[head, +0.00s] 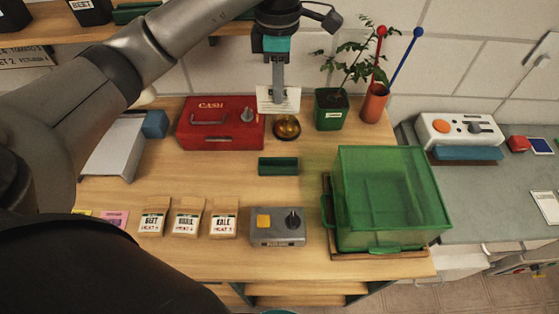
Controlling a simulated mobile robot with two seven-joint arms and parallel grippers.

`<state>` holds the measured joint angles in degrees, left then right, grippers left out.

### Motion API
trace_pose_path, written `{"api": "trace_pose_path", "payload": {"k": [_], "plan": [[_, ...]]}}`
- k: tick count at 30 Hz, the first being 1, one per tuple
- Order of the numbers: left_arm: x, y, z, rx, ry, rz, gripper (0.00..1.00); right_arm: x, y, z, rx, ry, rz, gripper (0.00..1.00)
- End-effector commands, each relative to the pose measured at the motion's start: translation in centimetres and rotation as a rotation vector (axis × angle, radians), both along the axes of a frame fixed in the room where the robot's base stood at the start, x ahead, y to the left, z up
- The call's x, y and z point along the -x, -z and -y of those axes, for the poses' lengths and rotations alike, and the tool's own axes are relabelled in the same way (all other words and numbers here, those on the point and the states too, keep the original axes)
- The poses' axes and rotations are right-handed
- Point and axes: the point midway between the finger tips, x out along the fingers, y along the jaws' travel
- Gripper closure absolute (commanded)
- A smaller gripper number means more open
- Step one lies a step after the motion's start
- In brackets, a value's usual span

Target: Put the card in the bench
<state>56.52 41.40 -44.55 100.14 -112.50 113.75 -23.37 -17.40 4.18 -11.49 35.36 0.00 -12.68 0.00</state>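A white card (291,101) with faint lines of print stands upright in my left gripper (278,92). The fingers look shut on it, and they cover part of the card's middle. The gripper points down over the back of the wooden bench (270,195), with the card beside the red cash box and in front of the wall. The card's lower edge seems a little above the bench, but the gap is hard to judge. My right gripper is not in view.
A brass bell (287,129) is just below the card in the picture. A red cash box (220,133) is to the left, a potted plant (332,112) to the right. A small green tray (278,166) and a green clear-lidded box (390,200) are nearer. Bare wood lies mid-bench.

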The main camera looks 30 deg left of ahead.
Motion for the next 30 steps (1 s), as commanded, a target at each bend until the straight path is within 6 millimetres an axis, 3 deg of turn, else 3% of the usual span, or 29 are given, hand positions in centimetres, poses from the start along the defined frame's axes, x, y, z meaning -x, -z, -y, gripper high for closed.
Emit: {"api": "trace_pose_path", "payload": {"k": [5, 19, 30], "plan": [[0.1, 1.4, -0.2, 0.0, -0.058, -0.01, 1.0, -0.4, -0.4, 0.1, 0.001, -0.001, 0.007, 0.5], [0.1, 13.3, -0.2, 0.0, -0.056, -0.009, 1.0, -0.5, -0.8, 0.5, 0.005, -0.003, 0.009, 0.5], [0.1, 17.7, -0.2, 0.0, -0.055, -0.008, 1.0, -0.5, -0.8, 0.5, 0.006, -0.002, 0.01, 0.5]]}}
